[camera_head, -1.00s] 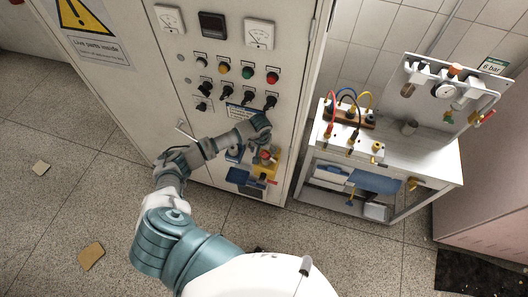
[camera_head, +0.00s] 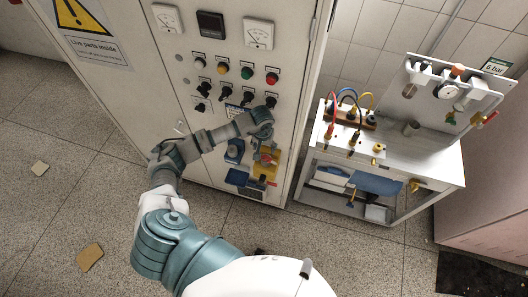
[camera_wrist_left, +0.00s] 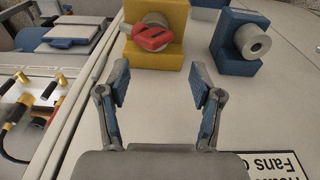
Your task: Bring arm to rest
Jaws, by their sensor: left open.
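My left arm reaches up from the bottom of the head view, and its gripper (camera_head: 262,122) is in front of the lower part of the control cabinet (camera_head: 150,90). In the left wrist view the two fingers of this gripper (camera_wrist_left: 161,88) stand apart with nothing between them. Beyond the fingertips is a yellow block with a red handle (camera_wrist_left: 152,38), with a blue block with a grey round socket (camera_wrist_left: 240,42) to its right. Both are on the cabinet face and apart from the fingers. My right gripper is not in view.
Several dark rotary switches (camera_head: 246,98) sit on the panel just above the left gripper. A white bench (camera_head: 420,155) with cables and a pressure gauge stands to the right. Two brown pieces, one (camera_head: 90,256) nearer, lie on open floor at left.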

